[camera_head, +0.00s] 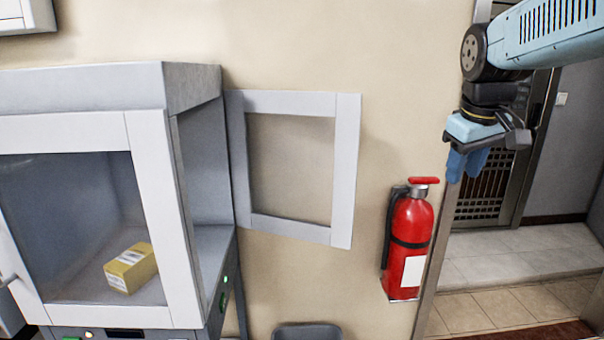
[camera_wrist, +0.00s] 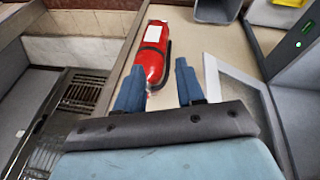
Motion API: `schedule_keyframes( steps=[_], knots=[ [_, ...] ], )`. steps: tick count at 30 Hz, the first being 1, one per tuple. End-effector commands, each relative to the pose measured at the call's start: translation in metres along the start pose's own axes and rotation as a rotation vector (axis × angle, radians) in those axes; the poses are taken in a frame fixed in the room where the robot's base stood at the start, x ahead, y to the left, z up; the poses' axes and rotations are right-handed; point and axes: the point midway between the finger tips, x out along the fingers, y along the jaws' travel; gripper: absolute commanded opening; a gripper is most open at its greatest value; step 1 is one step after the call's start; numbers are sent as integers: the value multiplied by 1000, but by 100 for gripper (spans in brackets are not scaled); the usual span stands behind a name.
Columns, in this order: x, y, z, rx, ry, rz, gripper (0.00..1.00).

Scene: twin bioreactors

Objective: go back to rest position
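My gripper (camera_head: 467,164) hangs from my light-blue arm at the upper right of the head view, with its blue fingers pointing down. It is in front of the doorway edge, above and to the right of the fire extinguisher in the picture. In the wrist view, the two blue fingers of my gripper (camera_wrist: 158,82) stand apart with a clear gap and nothing held between them. The red fire extinguisher (camera_wrist: 152,52) shows beyond that gap, apart from the fingers.
A grey-white cabinet (camera_head: 150,190) stands at the left with a yellow box (camera_head: 130,268) inside. Its side door frame (camera_head: 345,170) is swung open against the wall. The red fire extinguisher (camera_head: 409,245) hangs on the wall. A grey bin (camera_head: 307,332) is below. Tiled floor lies right.

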Motion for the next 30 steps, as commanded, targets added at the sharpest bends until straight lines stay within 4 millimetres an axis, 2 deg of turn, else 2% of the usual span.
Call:
schedule_keyframes(
  steps=[1, 9, 15, 21, 30],
  knots=[
    [0, -10, 11, 30, 20, -1, 38],
    [13, -63, 63, 189, 117, -38, 38],
    [24, -90, 90, 265, 164, -72, 38],
    [29, -100, 100, 292, 179, -87, 38],
    [29, -100, 100, 293, 180, -87, 38]
  ],
)
